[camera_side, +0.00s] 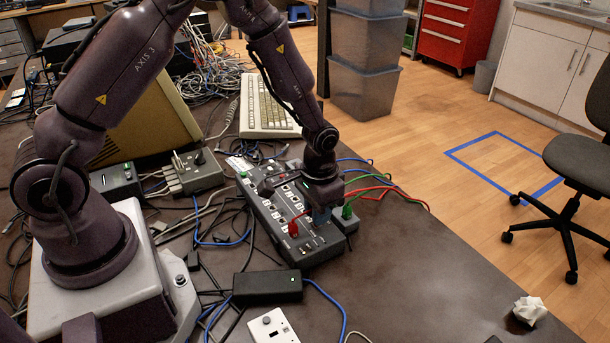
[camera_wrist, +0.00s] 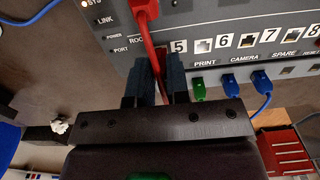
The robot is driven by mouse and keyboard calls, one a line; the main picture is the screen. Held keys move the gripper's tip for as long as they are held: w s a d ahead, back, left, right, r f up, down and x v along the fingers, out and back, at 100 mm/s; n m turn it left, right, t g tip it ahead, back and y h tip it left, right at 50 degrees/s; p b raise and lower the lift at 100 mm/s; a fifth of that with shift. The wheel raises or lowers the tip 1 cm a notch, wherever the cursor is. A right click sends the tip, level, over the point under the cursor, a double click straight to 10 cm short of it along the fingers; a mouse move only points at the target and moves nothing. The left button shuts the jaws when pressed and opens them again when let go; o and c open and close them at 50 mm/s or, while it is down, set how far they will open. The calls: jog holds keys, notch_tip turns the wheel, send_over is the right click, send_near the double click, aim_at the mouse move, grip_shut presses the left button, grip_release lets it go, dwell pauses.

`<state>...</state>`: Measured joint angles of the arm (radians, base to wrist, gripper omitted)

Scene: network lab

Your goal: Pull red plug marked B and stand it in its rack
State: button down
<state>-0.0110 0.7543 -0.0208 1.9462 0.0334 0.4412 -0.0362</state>
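A red plug (camera_side: 293,228) stands in the top of a long grey switch box (camera_side: 320,246). In the wrist view the red plug (camera_wrist: 147,10) is at the top edge, and its red cable runs down between my fingers. No letter B is readable. My gripper (camera_side: 321,214) is low over the box, just right of the plug in the side view. In the wrist view my gripper (camera_wrist: 156,72) has its two dark blue fingers apart, with the cable in the gap. The plug is beyond the fingertips. I cannot make out a rack with certainty.
A green plug (camera_side: 347,211) is close right of my gripper. Blue plugs (camera_wrist: 231,84) sit in neighbouring ports. A black adapter (camera_side: 267,287) and white socket plate (camera_side: 272,326) lie in front. Loose cables cover the left; the table's right front is mostly clear.

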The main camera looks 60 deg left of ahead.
jog(key=shift+r, duration=0.15)
dwell(0.3)
jog(key=shift+r, duration=2.05)
jog(key=w+a, duration=0.1)
jog(key=a, duration=0.2)
jog(key=w+a+f+n, duration=0.1)
jog(key=a, duration=0.1)
jog(key=w+a+n, duration=0.1)
jog(key=a, duration=0.2)
jog(key=shift+a+f, duration=0.2)
jog(key=shift+a, duration=0.1)
jog(key=w+a+r+m, duration=0.15)
jog(key=w+a, duration=0.25)
jog(key=a, duration=0.6)
jog(key=shift+m, duration=0.25)
jog(key=shift+w+d+f, duration=0.1)
jog(key=shift+d+f, duration=0.05)
jog(key=shift+f, duration=0.9)
jog(key=shift+w+d+f, duration=0.1)
jog(key=shift+d+f, duration=0.05)
jog(key=shift+f, duration=0.9)
jog(key=shift+f, duration=0.9)
